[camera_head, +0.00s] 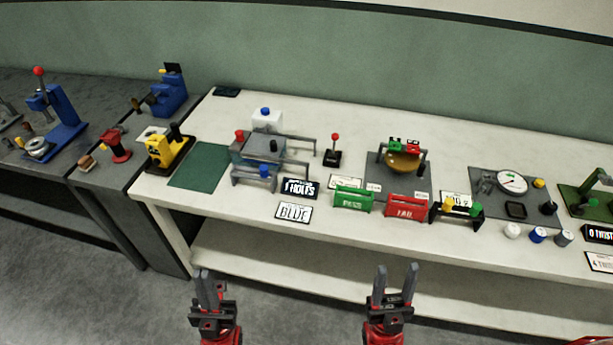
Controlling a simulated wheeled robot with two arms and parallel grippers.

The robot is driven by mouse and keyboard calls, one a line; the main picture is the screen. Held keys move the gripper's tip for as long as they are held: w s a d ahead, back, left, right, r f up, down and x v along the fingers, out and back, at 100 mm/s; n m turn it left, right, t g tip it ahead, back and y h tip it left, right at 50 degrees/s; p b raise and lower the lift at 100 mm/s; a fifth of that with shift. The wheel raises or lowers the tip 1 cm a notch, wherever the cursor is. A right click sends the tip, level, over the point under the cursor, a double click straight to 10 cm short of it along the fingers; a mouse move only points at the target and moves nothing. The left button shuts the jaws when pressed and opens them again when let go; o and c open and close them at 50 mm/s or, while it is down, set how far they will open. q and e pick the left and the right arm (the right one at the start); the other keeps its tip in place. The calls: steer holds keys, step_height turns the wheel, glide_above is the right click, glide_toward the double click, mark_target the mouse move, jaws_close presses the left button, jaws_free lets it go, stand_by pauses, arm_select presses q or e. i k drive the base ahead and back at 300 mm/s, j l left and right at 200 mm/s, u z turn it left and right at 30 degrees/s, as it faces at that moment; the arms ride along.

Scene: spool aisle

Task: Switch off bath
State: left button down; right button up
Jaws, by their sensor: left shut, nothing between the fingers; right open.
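No thing in view is clearly labelled as the bath. A grey-blue tank-like box (262,150) stands on the white table, with rails, a red knob and a blue knob around it. Right of it, a small black switch-like stand with a red ball-topped lever (333,148) stands roughly upright; I cannot tell its on or off state. A yellow bowl (402,163) sits in a dark frame further right. My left gripper (208,277) is shut and empty, in front of the table. My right gripper (396,270) is open and empty, also in front of the table, apart from everything.
The white table (225,205) has a lower shelf (260,260). A green mat (201,166) lies at its left. Green (352,197) and red (406,206) labelled bins stand near the front edge. A dial gauge (512,182) is at right. A grey bench (110,180) adjoins at left.

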mark_target(335, 137)
steer(key=i+l+u, duration=0.15)
steer(key=i+l, duration=0.2)
steer(key=i+l+u, duration=0.15)
steer(key=i+l, duration=0.15)
steer(key=i+l+u, duration=0.15)
steer(key=i+l, duration=0.15)
steer(key=l, duration=0.15)
steer(key=i+l+u, duration=0.2)
steer(key=l, duration=0.25)
steer(key=i, duration=0.1)
